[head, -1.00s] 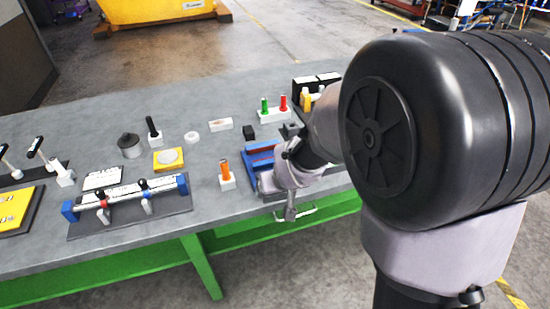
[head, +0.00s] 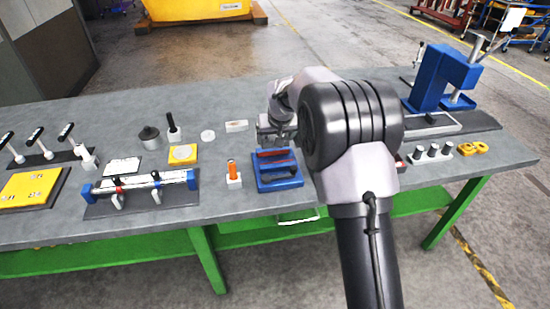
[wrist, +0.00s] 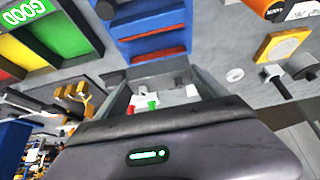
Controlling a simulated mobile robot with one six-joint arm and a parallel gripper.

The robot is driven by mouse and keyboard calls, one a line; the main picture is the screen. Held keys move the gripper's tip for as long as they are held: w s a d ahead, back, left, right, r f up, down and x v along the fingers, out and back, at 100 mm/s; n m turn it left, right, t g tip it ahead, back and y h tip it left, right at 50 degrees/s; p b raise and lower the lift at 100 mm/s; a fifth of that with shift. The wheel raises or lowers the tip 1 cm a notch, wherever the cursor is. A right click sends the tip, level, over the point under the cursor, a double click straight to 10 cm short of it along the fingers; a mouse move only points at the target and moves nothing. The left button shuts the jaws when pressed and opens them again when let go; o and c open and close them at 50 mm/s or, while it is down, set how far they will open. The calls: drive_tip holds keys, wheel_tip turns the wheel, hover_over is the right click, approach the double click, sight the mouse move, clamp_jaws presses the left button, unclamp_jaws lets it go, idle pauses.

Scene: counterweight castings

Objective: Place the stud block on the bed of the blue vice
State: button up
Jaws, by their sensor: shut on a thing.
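The blue vice (head: 279,184), with red strips along its jaws, stands near the front edge of the bench. In the wrist view the vice (wrist: 152,30) is at the top, ahead of my fingers, and its bed shows no block on it. My gripper (head: 270,140) is just behind the vice in the head view, partly hidden by my wrist. In the wrist view my gripper (wrist: 165,88) shows two pale fingers set apart.
A white block with an orange peg (head: 233,175) stands close left of the vice. A clamp fixture (head: 140,190) and yellow pad (head: 183,154) lie farther left. A blue press (head: 440,78) stands right.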

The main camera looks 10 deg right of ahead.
wheel_tip(320, 180, down, 7)
drive_tip(key=shift+b, duration=0.95)
